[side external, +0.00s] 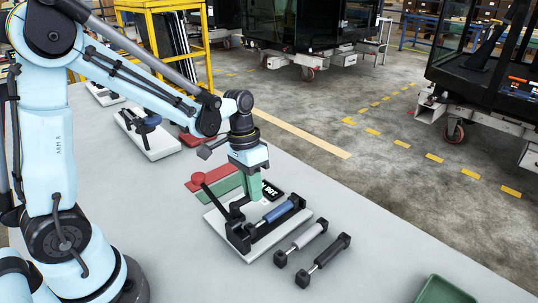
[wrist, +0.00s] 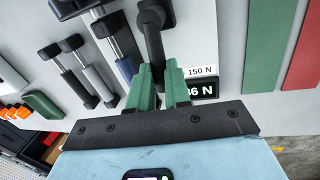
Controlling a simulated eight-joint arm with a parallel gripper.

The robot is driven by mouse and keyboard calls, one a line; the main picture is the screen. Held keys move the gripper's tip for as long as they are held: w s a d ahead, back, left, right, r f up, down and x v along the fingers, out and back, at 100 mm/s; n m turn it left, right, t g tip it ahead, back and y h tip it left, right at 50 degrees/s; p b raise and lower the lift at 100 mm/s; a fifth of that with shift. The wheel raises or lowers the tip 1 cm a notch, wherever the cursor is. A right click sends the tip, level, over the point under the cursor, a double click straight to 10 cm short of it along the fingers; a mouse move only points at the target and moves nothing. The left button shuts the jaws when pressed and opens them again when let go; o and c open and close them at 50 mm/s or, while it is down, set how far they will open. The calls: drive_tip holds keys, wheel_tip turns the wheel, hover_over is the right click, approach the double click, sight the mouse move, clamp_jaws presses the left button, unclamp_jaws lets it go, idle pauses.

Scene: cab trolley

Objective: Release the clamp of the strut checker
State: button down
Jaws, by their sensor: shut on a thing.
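The strut checker (side external: 217,222) is a pale plate with a black fixture on the grey table. A blue strut (side external: 278,212) lies in the fixture; part of it shows in the wrist view (wrist: 124,66). A black display (side external: 271,190) sits on the plate. In the wrist view the display (wrist: 208,88) ends in "6 N", its left part hidden by a finger. The clamp's black lever (wrist: 154,45) runs between the green fingers of my gripper (wrist: 162,82). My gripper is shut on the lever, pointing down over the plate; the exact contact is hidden.
Two loose struts, one light (side external: 301,242) and one dark (side external: 323,259), lie right of the checker. A red mat (side external: 205,172) and a green mat (side external: 222,187) lie behind it. A green tray (side external: 450,290) is at the lower right. Another similar device (side external: 150,140) stands farther back.

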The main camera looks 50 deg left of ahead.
drive_tip(key=shift+a+n, duration=0.25)
drive_tip(key=shift+n, duration=0.35)
drive_tip(key=shift+a, duration=0.1)
drive_tip(key=c, duration=1.4)
unclamp_jaws()
drive_tip(key=shift+o, duration=0.2)
wheel_tip(320, 180, up, 12)
drive_tip(key=a, duration=0.2)
drive_tip(key=shift+a, duration=0.15)
drive_tip(key=shift+f, duration=0.1)
drive_tip(key=s+d+f+t+y, duration=0.2)
drive_tip(key=s+d+f+t, duration=0.1)
drive_tip(key=s+t, duration=0.3)
drive_tip(key=shift+s+t, duration=0.15)
drive_tip(key=shift+t, duration=0.55)
